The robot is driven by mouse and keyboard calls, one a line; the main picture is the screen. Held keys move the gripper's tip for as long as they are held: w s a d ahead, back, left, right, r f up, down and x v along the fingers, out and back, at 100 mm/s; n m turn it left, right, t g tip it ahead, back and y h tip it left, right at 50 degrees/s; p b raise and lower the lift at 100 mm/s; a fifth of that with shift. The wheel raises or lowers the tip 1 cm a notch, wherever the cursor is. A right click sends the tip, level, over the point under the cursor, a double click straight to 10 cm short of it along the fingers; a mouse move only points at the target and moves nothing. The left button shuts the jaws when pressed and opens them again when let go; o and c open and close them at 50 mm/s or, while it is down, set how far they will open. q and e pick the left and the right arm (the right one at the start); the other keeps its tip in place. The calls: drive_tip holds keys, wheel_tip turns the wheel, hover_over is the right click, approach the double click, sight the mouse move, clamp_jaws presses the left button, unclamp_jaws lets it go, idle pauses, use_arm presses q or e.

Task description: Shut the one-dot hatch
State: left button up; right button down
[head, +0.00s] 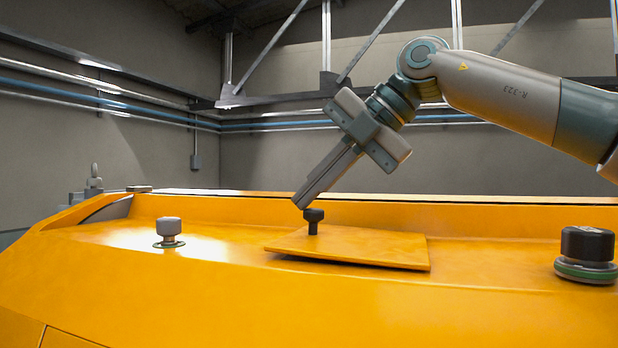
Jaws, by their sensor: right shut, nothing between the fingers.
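An orange hatch lid (365,248) lies on the top of the orange machine (200,290), in the middle of the head view. Its near right edge looks slightly raised above the surface. A dark knob (313,219) stands up near the lid's left side. I cannot make out any dot marking on it. My right gripper (301,203) comes down from the upper right, tilted, with its fingers shut and empty. Its fingertips are just above and left of the knob; I cannot tell whether they touch it. My left gripper is out of view.
A grey knob (169,231) on a green-rimmed base stands on the machine to the left. A larger black knob (587,249) with a green ring stands at the right. A raised orange ledge runs along the back. The front of the top surface is clear.

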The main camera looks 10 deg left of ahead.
drive_tip(key=shift+a+f, duration=0.1)
drive_tip(key=shift+f, duration=0.1)
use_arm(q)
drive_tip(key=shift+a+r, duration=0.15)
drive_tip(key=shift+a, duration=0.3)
use_arm(e)
drive_tip(key=shift+d+r+b, duration=0.3)
drive_tip(key=shift+d+r, duration=0.1)
drive_tip(key=shift+r, duration=0.05)
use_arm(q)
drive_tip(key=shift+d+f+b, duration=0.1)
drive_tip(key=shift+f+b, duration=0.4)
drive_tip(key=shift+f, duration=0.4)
use_arm(e)
drive_tip(key=v, duration=1.5)
drive_tip(key=shift+d+r+h, duration=0.15)
drive_tip(key=shift+r+h, duration=0.15)
